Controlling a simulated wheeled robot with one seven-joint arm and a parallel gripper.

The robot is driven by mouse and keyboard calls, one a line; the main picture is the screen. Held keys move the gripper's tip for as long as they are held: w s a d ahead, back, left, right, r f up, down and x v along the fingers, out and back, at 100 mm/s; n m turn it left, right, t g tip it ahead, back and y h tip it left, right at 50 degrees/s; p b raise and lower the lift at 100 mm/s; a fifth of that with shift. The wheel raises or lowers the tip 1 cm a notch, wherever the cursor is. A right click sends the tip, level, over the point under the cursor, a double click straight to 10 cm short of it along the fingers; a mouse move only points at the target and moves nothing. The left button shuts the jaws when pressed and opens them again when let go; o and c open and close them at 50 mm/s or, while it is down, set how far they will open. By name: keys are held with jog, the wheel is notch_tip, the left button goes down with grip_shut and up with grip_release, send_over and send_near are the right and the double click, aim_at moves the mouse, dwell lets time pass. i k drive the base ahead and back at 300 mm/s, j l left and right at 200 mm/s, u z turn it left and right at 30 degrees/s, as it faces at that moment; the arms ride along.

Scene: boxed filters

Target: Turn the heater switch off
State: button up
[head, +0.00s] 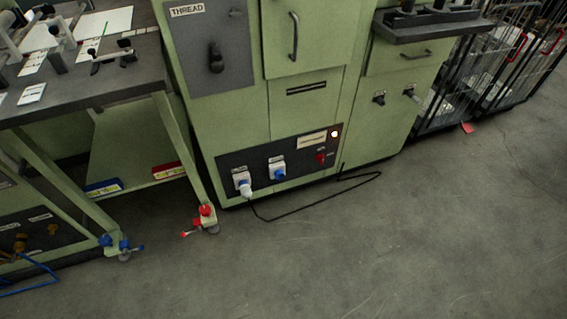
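A dark panel (230,160) runs along the bottom of the green cabinet (235,115). At its right end is a small red switch (320,158), with a lit round lamp (334,134) above and to its right. A pale label (312,140) sits left of the lamp; its print is too small to read. I take the red switch for the heater switch, but its position cannot be made out. Two white-and-blue sockets are left of it, and the left socket (242,182) has a plug with a black cable. My gripper is not in view.
The black cable (320,200) loops over the floor before the panel. A workbench (120,90) with caster feet (206,218) stands at left, its corner close to the cabinet. Wire cages (470,85) stand at back right. The grey floor (400,240) in front is otherwise open.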

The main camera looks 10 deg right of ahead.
aim_at(320, 158)
jog(key=i+z, duration=0.1)
jog(key=i, duration=1.6)
